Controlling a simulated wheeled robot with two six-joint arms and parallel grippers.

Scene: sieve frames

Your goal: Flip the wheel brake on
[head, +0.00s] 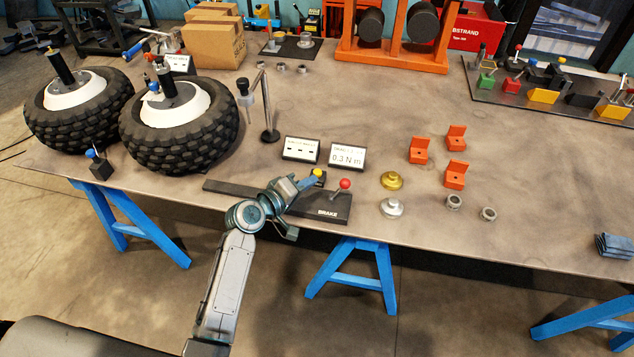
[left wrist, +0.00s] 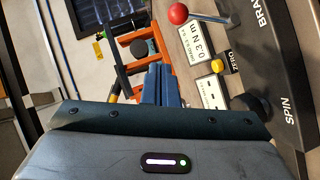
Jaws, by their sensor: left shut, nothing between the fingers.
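The brake lever, a metal rod with a red ball (head: 345,184), rises from a long black base (head: 240,191) marked BRAKE at the table's front edge. In the head view the rod leans up and to the right. The red ball also shows at the top of the left wrist view (left wrist: 178,13). My left gripper (head: 314,180) is shut and empty, a little left of the lever. Its blue fingers (left wrist: 160,85) show together in the left wrist view, apart from the ball. My right gripper is not in view.
A yellow button (left wrist: 217,66) marked ZERO is near my fingers. Behind the base are a 0.3 N m display (head: 347,157) and another display (head: 301,149). A brass weight (head: 392,180), a silver weight (head: 391,208) and orange blocks (head: 455,174) stand to the right.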

